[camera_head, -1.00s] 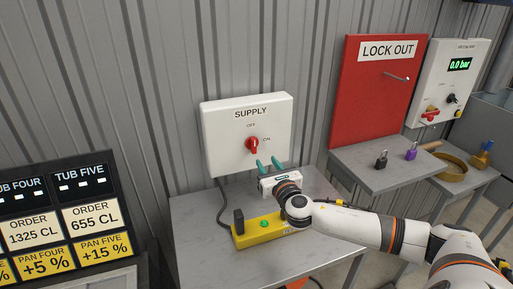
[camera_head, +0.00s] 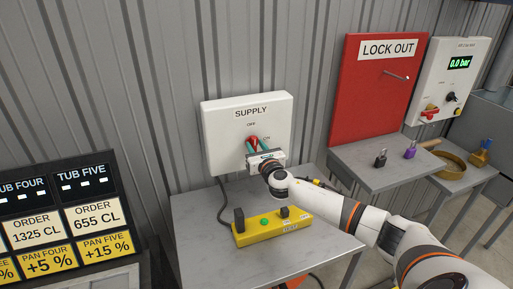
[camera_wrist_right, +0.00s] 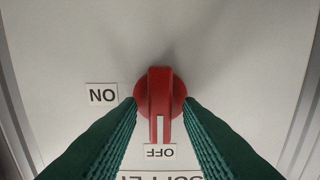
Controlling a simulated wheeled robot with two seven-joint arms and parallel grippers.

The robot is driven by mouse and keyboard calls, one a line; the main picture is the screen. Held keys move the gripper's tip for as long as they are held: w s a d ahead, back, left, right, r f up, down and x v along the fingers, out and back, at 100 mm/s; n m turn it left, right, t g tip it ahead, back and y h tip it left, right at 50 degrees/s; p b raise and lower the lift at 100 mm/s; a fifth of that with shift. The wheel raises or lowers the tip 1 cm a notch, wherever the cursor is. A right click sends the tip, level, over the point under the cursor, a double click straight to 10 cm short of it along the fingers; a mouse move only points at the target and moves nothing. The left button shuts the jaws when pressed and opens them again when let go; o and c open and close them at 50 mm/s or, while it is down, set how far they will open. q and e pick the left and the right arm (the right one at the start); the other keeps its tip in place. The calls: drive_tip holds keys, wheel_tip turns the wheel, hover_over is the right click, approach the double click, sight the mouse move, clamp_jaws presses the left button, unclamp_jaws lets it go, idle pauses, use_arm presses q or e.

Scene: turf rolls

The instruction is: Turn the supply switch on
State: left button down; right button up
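The supply switch is a red rotary knob (camera_head: 254,139) on the white SUPPLY box (camera_head: 225,142), with OFF and ON labels. In the right wrist view, which is upside down, the red knob (camera_wrist_right: 160,92) has its white-marked handle in line with the OFF label (camera_wrist_right: 160,152); the ON label (camera_wrist_right: 102,95) is off to the left. My right gripper (camera_head: 257,145) is at the box front. Its teal fingertips (camera_wrist_right: 160,103) stand on either side of the knob, apart, with a gap to the handle. Whether they touch the round base I cannot tell. My left gripper is not in view.
A grey table (camera_head: 205,230) below the box carries a yellow control box (camera_head: 255,233) with a green button. A red LOCK OUT board (camera_head: 365,105) and a shelf with padlocks (camera_head: 380,160) stand to the right. A display board (camera_head: 60,215) stands at left.

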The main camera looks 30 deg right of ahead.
clamp_jaws()
drive_tip(key=shift+m, duration=0.3)
drive_tip(key=m+b, duration=0.1)
drive_tip(key=m, duration=0.1)
drive_tip(key=shift+d+f+m, duration=0.1)
drive_tip(key=shift+m, duration=0.3)
drive_tip(key=m+b, duration=0.1)
drive_tip(key=m, duration=0.3)
drive_tip(key=shift+m, duration=0.3)
drive_tip(key=m+b, duration=0.1)
drive_tip(key=m, duration=0.4)
drive_tip(key=shift+d+f, duration=0.1)
drive_tip(key=shift+d, duration=0.05)
drive_tip(key=shift+m+b, duration=0.45)
drive_tip(key=shift+m, duration=1.95)
